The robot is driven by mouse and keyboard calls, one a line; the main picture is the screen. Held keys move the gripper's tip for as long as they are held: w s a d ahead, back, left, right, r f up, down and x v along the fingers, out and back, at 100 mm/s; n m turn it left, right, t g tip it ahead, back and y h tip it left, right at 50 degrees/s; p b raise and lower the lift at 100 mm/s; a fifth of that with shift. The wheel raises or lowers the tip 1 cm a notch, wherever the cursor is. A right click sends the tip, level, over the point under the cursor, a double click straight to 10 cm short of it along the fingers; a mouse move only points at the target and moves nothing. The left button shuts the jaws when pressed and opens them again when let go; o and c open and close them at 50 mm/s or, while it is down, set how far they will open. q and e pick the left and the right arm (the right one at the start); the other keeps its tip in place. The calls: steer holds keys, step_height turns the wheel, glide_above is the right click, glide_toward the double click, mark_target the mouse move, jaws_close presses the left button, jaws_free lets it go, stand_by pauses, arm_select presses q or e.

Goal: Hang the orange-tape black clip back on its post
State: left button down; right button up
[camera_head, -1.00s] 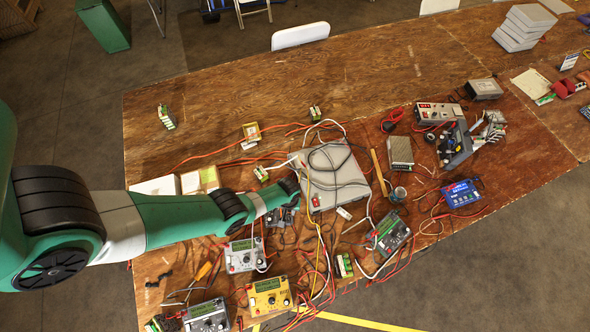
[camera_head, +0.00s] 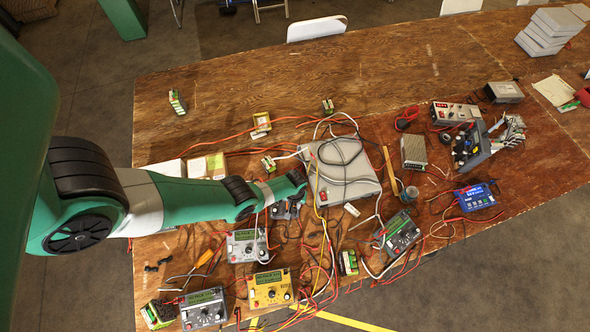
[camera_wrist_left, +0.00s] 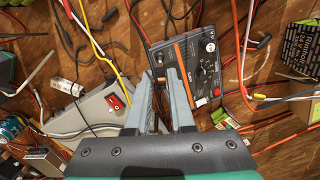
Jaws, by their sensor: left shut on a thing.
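My left gripper (camera_wrist_left: 163,88) points down over the cluttered part of the table, beside the grey power box (camera_head: 347,188). In the head view its arm (camera_head: 185,200) reaches in from the left and the fingertips are hidden. In the wrist view its two grey fingers are close together, shut on a thin dark thing, mostly hidden between them. I cannot pick out the post.
The power box has a red switch (camera_wrist_left: 115,102). Several chargers stand around, including a yellow one (camera_head: 268,290), a grey one (camera_head: 246,246) and a blue one (camera_head: 475,197). Red, yellow and black cables (camera_head: 318,250) cross the table. Its far left part (camera_head: 225,100) is mostly clear.

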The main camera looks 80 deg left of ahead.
mark_target(295, 208)
arm_select(q)
steer(key=shift+f+b, duration=1.5)
steer(key=shift+f, duration=0.35)
steer(key=shift+f, duration=0.2)
steer(key=c, duration=0.7)
jaws_free()
steer(key=shift+o, duration=1)
steer(key=shift+r, duration=0.1)
